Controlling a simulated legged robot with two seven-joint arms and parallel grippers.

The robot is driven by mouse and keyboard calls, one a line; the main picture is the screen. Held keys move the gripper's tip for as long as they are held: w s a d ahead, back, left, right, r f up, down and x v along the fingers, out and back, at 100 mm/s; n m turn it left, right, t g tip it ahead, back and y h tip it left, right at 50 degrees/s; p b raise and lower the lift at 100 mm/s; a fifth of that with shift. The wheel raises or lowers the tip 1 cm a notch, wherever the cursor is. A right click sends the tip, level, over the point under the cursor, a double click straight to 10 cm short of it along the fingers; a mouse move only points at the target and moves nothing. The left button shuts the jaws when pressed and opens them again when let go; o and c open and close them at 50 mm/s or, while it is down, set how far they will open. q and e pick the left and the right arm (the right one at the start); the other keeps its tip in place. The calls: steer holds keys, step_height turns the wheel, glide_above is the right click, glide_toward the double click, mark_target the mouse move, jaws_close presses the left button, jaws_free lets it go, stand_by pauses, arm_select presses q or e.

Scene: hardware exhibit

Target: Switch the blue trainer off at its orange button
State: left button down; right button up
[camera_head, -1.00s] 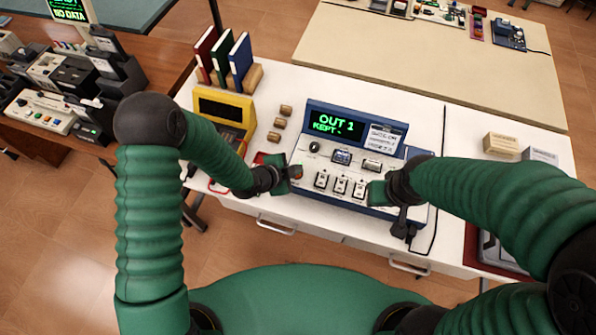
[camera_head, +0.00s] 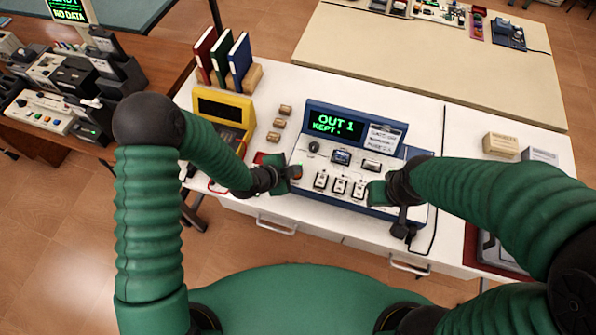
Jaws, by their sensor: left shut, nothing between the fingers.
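The blue trainer (camera_head: 397,146) stands on the white bench, with a white sloping panel and a lit green display (camera_head: 335,125) reading "OUT 1 KEPT". A small orange-red spot, apparently the orange button (camera_head: 297,172), shows at the panel's left end, mostly covered by my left gripper. My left gripper (camera_head: 290,173) is shut and empty, its tip at that button; whether it touches or presses it I cannot tell. My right gripper (camera_head: 376,191) is at the panel's front right, by the rightmost switch. Its fingers are too hidden to judge.
A yellow instrument (camera_head: 224,107) and several small wooden blocks (camera_head: 274,137) stand left of the trainer, with binders (camera_head: 240,58) behind. A black cable (camera_head: 437,205) runs down at its right. Pale boxes (camera_head: 500,145) stand farther right. The beige table behind is mostly clear.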

arm_select(q)
steer(key=shift+a+f+b, duration=0.3)
steer(key=shift+f, duration=0.05)
steer(key=shift+a, duration=0.25)
steer(key=shift+s+d, duration=0.1)
steer(key=shift+d, duration=0.05)
steer(key=shift+d+r, duration=0.35)
steer(key=shift+r, duration=0.05)
step_height(320, 180, up, 6)
steer(key=p, duration=0.5)
stand_by(1.1)
